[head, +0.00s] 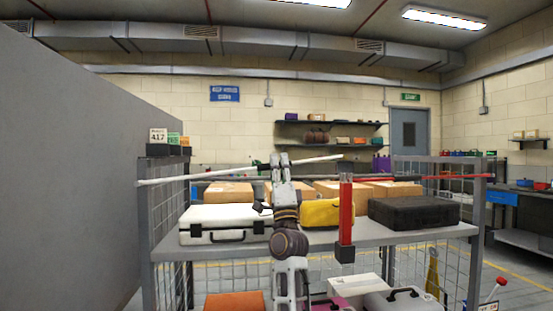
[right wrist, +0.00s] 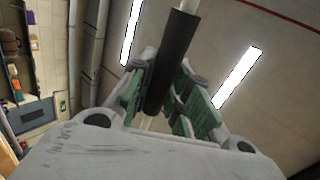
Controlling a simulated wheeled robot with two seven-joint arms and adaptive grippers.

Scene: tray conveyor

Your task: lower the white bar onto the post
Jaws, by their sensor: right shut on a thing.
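The white bar (head: 215,174) is long and thin and runs across the head view, tilted with its right end higher. My right gripper (head: 280,160) is shut on it near its middle. In the right wrist view a thick black sleeve (right wrist: 172,65) on the bar lies between the green-padded fingers (right wrist: 160,88). A red upright post (head: 346,208) with a black lower end stands right of my right arm. The bar's right end shows just above the post's top, with a small gap in the picture; I cannot tell their depth difference. My left gripper is out of view.
A wire-sided shelf rack (head: 380,236) carries a white case (head: 222,222), a yellow bag (head: 325,212), a black case (head: 413,212) and cardboard boxes (head: 230,192). A thin red bar (head: 430,178) runs level to the post's right. A grey wall (head: 70,150) stands at left.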

